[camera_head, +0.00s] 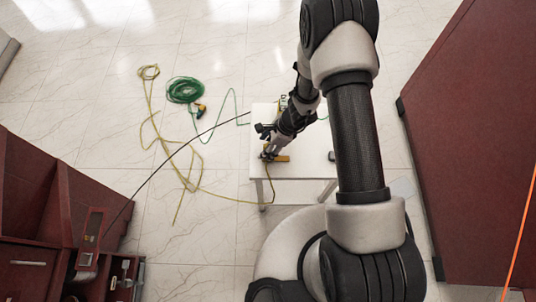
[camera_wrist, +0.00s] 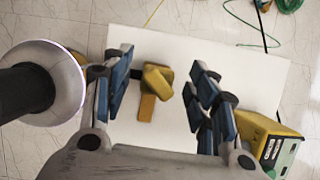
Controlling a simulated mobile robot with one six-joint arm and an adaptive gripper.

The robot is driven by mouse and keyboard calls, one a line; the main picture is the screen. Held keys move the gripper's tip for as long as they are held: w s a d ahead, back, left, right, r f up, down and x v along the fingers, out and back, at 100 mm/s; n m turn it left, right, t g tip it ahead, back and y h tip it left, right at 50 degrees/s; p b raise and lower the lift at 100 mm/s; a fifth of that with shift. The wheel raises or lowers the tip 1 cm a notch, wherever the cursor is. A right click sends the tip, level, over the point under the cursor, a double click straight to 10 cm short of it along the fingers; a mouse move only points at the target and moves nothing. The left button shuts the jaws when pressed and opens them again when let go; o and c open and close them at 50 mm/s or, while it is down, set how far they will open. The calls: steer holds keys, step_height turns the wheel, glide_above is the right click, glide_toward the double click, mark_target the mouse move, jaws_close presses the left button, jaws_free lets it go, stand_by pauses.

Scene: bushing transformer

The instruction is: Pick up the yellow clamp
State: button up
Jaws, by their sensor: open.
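The yellow clamp (camera_wrist: 148,106) shows in the wrist view as a small yellow piece with a second yellow block on top. It lies on a white table (camera_wrist: 180,48). My gripper (camera_wrist: 161,62) is open, with one blue-padded finger to the left of the clamp and one to the right. Gaps show between the clamp and both fingers in this view. In the head view, the clamp (camera_head: 282,158) is a small yellow patch on the table (camera_head: 305,168), just below my gripper (camera_head: 264,142). How high the gripper is above the table is hard to tell.
A yellow and green device (camera_wrist: 266,140) stands on the table beside the right finger. In the head view, a green coil (camera_head: 185,90) and a yellow cable (camera_head: 190,187) lie on the floor. A dark red cabinet (camera_head: 470,130) stands on the right.

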steer(key=x, duration=0.2)
steer(key=b+x, duration=0.1)
steer(key=x, duration=0.2)
steer(key=shift+s+d+f+b, duration=0.15)
steer(key=shift+d+f+b, duration=0.15)
steer(key=shift+f+b, duration=0.15)
steer(key=shift+r, duration=0.1)
steer(key=c, duration=1.1)
steer(key=shift+r, duration=0.1)
steer(key=shift+c, duration=0.2)
step_height(320, 180, up, 26)
steer(key=p, duration=1.2)
steer(key=shift+r+p, duration=0.15)
steer(key=shift+p, duration=0.15)
